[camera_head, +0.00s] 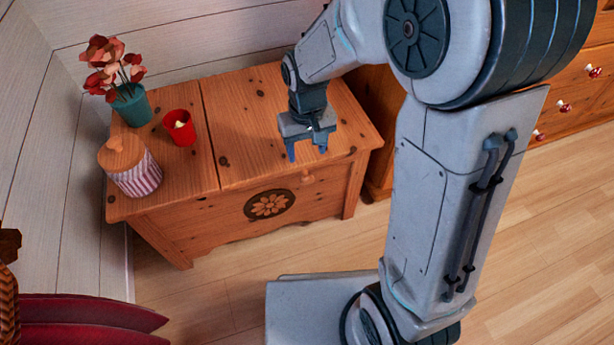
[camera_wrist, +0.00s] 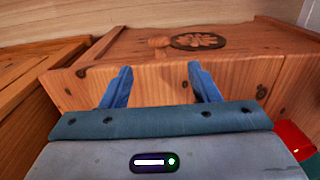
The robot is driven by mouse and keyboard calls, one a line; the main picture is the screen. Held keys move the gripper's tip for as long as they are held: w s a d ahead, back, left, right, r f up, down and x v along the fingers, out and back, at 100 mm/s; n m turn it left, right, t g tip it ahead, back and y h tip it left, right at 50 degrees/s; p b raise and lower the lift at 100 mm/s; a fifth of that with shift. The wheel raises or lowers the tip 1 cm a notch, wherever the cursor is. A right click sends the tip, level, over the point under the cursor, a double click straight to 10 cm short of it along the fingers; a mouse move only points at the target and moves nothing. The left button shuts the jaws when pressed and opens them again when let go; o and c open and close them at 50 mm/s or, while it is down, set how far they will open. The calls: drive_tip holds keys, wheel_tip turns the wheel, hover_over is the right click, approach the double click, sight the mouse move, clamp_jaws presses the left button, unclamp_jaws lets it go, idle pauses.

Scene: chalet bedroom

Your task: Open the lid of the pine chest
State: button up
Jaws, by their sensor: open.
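The pine chest (camera_head: 205,225) stands against the back wall, with a dark flower medallion (camera_head: 270,205) on its front. Its top is split by a seam; the right part, the lid (camera_head: 245,110), lies flat and closed, level with the left part. A small round wooden knob (camera_head: 307,177) sits at the lid's front edge. My gripper (camera_head: 306,152) is open and empty, pointing down above the lid near the knob. In the wrist view, the blue fingers (camera_wrist: 162,85) are spread over the lid, with the knob (camera_wrist: 159,42) and medallion (camera_wrist: 199,41) beyond them.
On the chest's left part stand a striped jar (camera_head: 137,172) with a wooden lid, a red candle cup (camera_head: 180,128) and a teal flower pot (camera_head: 132,106). A wooden drawer unit (camera_head: 570,95) stands close on the right.

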sight(307, 176)
wheel_tip(307, 176, down, 11)
drive_tip(key=b, duration=0.4)
drive_tip(key=shift+b, duration=0.35)
clamp_jaws()
drive_tip(key=shift+r, duration=0.15)
